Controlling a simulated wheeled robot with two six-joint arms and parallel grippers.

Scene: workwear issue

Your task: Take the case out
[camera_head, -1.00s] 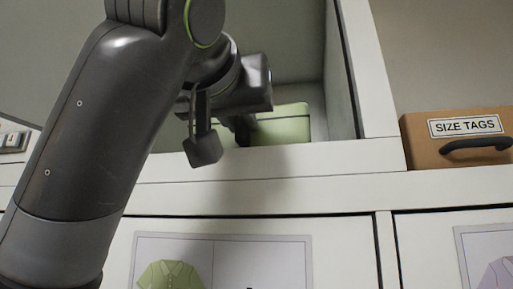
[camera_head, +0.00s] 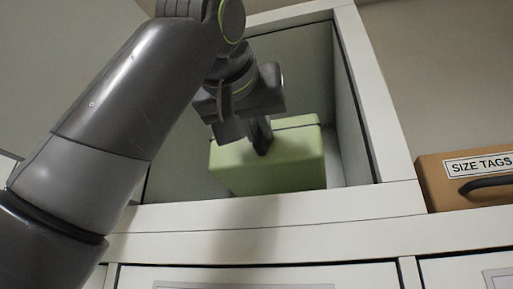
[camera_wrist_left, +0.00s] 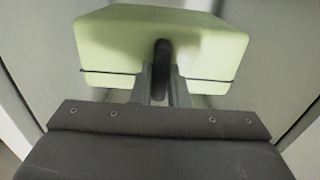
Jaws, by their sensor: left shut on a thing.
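The case (camera_head: 290,165) is a pale green box with rounded edges and a thin dark seam line. It sits inside an open white-edged compartment in the head view; I cannot tell whether it touches the compartment floor. My left gripper (camera_head: 262,142) reaches in from the left and is shut on the case's dark handle at its front. In the left wrist view the case (camera_wrist_left: 205,45) fills the upper middle, with the dark handle (camera_wrist_left: 161,60) between the fingers of the gripper (camera_wrist_left: 160,88). The fingertips are partly hidden in the head view. My right gripper is not in view.
The compartment has a front ledge (camera_head: 270,212) and a right side wall (camera_head: 375,110) close to the case. A brown box labelled SIZE TAGS (camera_head: 465,185) with a dark handle stands to the right, outside the compartment. White panels lie below the ledge.

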